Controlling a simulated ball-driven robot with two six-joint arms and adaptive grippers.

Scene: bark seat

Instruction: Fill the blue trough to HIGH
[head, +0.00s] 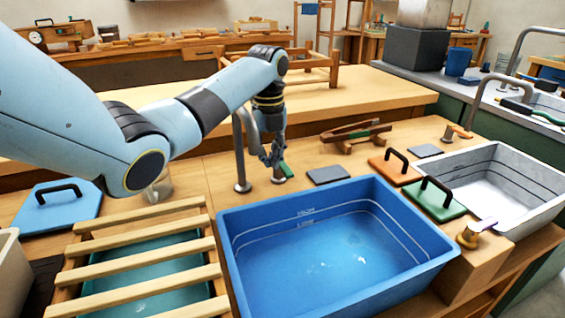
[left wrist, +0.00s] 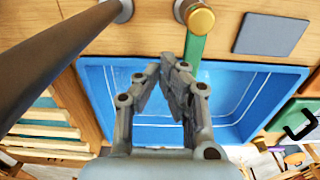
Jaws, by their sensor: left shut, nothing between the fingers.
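The blue trough (head: 330,255) stands front centre, with pale lines and small lettering inside its walls. Pale glints show on its floor; I cannot tell how deep any water is. Behind it a grey bent pipe (head: 240,155) rises on the bench, with a green tap lever (head: 286,170) beside it. The green lever (left wrist: 196,48) and its brass cap (left wrist: 200,20) also show in the left wrist view. My left gripper (head: 273,158) is shut and empty, close by the lever; I cannot tell if they touch. Its fingers (left wrist: 172,72) appear over the trough (left wrist: 235,95).
A slatted rack (head: 150,243) over a teal basin stands left of the trough. A brass spigot (head: 468,236), a green lid (head: 432,199), an orange lid (head: 394,170) and a white basin (head: 490,185) are at right. Grey pads (head: 327,175) lie behind the trough. A blue lid (head: 58,206) lies at left.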

